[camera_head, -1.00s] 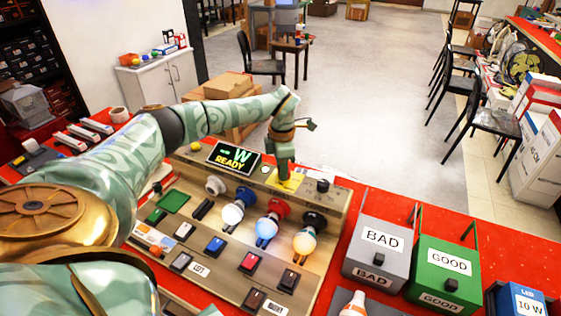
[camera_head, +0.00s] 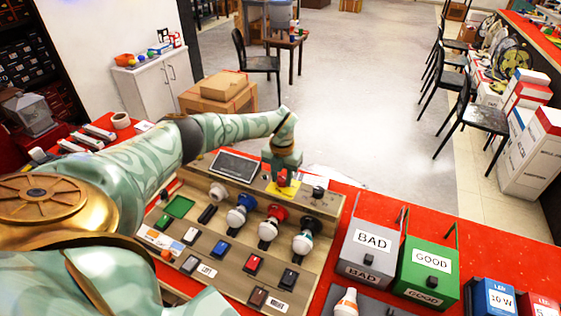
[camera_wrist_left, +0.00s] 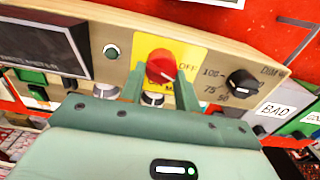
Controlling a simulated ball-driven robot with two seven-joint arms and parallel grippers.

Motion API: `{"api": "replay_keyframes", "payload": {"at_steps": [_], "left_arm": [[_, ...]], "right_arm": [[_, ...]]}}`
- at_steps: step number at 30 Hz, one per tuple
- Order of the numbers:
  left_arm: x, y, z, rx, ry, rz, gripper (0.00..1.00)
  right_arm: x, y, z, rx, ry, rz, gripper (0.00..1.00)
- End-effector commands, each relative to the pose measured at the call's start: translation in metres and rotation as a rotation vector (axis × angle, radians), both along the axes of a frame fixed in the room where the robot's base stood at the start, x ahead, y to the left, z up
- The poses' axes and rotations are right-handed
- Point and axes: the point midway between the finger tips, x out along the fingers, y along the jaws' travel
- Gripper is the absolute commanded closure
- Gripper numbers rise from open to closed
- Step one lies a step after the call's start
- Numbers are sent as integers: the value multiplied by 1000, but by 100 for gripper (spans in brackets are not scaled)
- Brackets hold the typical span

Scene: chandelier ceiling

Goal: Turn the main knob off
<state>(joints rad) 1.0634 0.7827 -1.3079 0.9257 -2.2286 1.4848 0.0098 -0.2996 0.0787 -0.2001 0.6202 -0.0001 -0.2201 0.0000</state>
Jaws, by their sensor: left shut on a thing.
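The main knob is a red rotary knob on a yellow plate (camera_wrist_left: 190,50) with an "OFF" label, on the upright panel of the wooden test board (camera_head: 228,257). The red knob (camera_wrist_left: 161,67) shows between the two green fingers of my left gripper (camera_wrist_left: 158,88) in the left wrist view. My left gripper (camera_head: 282,170) is shut on this knob, coming from above in the head view. The display (camera_head: 235,165) on the board is dark. The bulbs (camera_head: 236,216) in the sockets are unlit. My right gripper is not in view.
A black dimmer knob (camera_wrist_left: 240,82) sits right of the yellow plate. A grey BAD bin (camera_head: 366,258) and a green GOOD bin (camera_head: 427,272) stand right of the board. Cardboard boxes (camera_head: 217,98) stand behind it.

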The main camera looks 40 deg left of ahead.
Motion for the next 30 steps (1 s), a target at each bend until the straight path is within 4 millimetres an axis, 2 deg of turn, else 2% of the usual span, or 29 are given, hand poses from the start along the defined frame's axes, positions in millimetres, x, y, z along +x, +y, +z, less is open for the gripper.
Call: {"api": "replay_keyframes", "payload": {"at_steps": [3, 15, 30], "left_arm": [[2, 0, 5, 1, -6, 100, 90], [3, -1, 4, 1, -7, 343, 90], [4, -1, 3, 1, -8, 408, 90]], "right_arm": [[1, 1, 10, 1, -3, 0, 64], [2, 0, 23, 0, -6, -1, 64], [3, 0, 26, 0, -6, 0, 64]]}}
